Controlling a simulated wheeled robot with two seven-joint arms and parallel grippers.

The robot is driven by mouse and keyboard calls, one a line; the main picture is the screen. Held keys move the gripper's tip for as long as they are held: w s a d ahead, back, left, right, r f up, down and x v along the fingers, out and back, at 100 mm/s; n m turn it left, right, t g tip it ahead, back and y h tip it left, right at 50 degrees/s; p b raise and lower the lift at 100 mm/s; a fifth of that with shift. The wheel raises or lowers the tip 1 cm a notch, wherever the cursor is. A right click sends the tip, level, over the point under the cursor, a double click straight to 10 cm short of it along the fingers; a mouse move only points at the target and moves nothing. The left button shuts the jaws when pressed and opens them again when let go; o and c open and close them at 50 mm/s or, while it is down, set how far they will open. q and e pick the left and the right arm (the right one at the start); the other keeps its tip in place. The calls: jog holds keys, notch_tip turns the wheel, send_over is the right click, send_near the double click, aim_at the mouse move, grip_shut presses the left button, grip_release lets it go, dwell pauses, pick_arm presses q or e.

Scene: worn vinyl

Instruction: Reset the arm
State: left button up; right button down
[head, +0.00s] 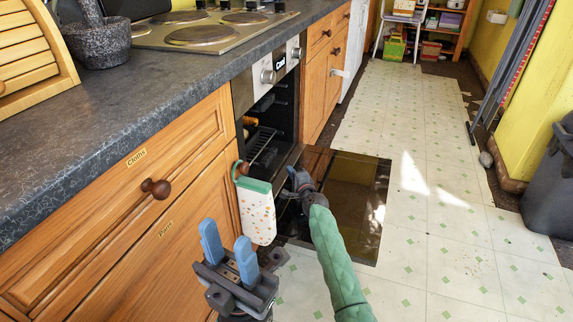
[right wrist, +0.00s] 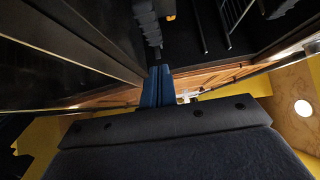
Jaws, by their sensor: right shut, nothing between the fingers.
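My left gripper (head: 226,235) points up at the bottom of the head view, in front of the lower cupboard. Its two blue fingers are apart, with nothing between them. My right arm, in a green sleeve, reaches forward to the open oven. My right gripper (head: 293,174) is over the near side of the lowered oven door (head: 350,200), close to the oven opening. In the right wrist view its blue fingers (right wrist: 157,85) are together and hold nothing. Its fingertips are small and partly hidden in the head view.
The oven (head: 266,125) stands open with a wire rack inside. A spotted cloth (head: 257,215) hangs at the cupboard beside my left gripper. The counter (head: 150,105) runs along the left, with a hob (head: 205,35) and a stone mortar (head: 97,40). The tiled floor (head: 440,225) to the right is clear; a grey bin (head: 550,190) stands far right.

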jog(key=shift+p+v, duration=0.55)
jog(key=shift+v, duration=1.8)
